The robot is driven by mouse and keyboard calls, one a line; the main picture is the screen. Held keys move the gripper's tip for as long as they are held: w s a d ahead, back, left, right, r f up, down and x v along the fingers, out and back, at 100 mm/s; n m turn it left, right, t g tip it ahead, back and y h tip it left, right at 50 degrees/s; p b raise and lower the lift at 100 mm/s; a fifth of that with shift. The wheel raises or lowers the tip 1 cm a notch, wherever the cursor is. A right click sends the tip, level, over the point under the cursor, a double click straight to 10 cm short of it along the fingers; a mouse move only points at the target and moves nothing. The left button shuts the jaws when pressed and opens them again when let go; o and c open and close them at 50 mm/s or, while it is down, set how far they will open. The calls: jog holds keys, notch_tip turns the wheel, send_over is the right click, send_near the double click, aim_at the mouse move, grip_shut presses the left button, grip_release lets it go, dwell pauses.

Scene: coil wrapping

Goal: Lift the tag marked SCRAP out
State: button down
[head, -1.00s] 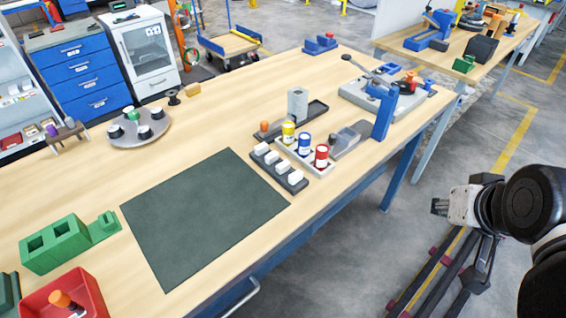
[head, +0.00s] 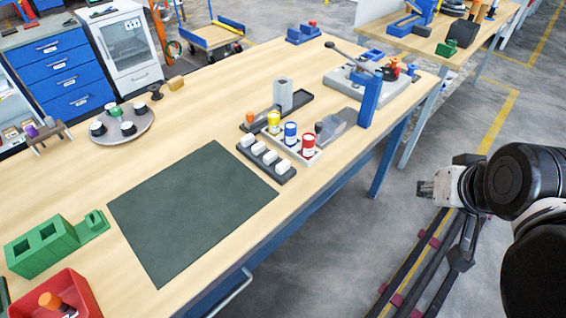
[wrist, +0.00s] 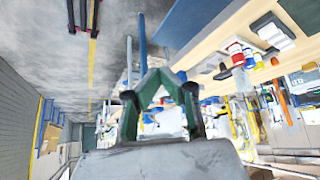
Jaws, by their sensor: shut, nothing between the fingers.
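My gripper (head: 426,189) is off the right side of the bench, over the floor, well apart from everything on the bench. In the wrist view its fingers (wrist: 160,76) meet at the tips, shut and empty. A dark rack (head: 287,178) on the bench holds several white upright pieces (head: 271,157) in a row. These may be tags, but no lettering is legible, so I cannot tell which one is marked SCRAP. The white pieces also show at the upper right of the wrist view (wrist: 272,30).
Beside the rack stands a white tray with yellow, blue (head: 290,133) and red (head: 308,143) containers. A dark green mat (head: 190,210) lies left of it. A red bin (head: 75,290) and green block (head: 42,246) are at lower left. A lever device (head: 370,85) stands behind.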

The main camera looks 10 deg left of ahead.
dwell(0.4)
jog(key=c, duration=1.2)
grip_release()
jog(key=shift+o, duration=0.2)
jog(key=w+a+r+n+g+p, duration=0.2)
jog(key=w+a+r+n+p, duration=0.15)
jog(key=w+a, duration=0.25)
jog(key=n+g+p, duration=0.5)
jog(key=n+p, duration=0.1)
jog(key=n, duration=0.2)
send_over(283, 164)
notch_tip(283, 164, down, 7)
jog(key=shift+m, duration=0.35)
notch_tip(283, 164, down, 13)
jog(key=shift+r+p, duration=0.1)
jog(key=shift+p, duration=0.65)
